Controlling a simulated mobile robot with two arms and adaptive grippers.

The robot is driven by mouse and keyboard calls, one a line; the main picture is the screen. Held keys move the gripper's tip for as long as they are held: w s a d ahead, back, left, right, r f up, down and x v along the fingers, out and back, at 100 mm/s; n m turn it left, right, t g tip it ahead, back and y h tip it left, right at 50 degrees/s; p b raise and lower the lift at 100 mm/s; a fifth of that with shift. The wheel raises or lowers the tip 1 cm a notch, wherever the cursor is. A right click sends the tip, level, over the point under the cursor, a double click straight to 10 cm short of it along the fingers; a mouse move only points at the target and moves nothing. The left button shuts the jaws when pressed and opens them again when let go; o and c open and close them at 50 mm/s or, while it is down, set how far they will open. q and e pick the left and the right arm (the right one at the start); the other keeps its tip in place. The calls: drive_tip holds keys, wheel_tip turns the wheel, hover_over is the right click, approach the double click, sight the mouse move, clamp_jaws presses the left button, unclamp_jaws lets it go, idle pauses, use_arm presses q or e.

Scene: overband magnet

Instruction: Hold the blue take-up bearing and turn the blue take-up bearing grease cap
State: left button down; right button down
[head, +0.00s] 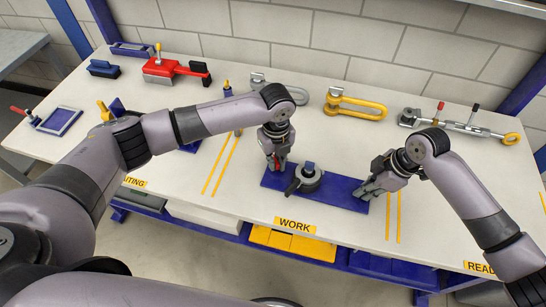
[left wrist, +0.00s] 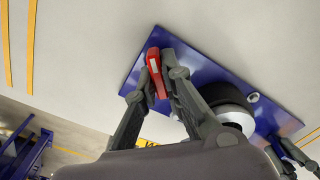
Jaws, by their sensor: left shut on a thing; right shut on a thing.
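The blue take-up bearing is a blue base plate (head: 335,195) with a dark round housing (head: 307,180) in its middle and a small blue part (head: 309,168) on top. It lies on the table's WORK area. My left gripper (head: 276,165) is shut on a small red piece (left wrist: 155,74) above the plate's left end; I cannot tell whether this is the grease cap. The plate (left wrist: 150,45) and housing (left wrist: 228,97) also show in the left wrist view. My right gripper (head: 366,193) is shut on the plate's right end; its fingertips are partly hidden.
A yellow shackle (head: 357,104), a grey shackle (head: 292,92) and a turnbuckle (head: 460,125) lie along the back. A red tool (head: 172,70) and a dark blue brush (head: 104,68) lie at the back left. A blue frame (head: 60,120) lies far left. The table in front of the plate is clear.

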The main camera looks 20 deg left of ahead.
use_arm(q)
drive_tip(key=shift+m, duration=0.9)
drive_tip(key=c, duration=1.6)
unclamp_jaws()
drive_tip(key=shift+r, duration=0.1)
wheel_tip(320, 180, up, 20)
use_arm(e)
drive_tip(key=c, duration=1.6)
unclamp_jaws()
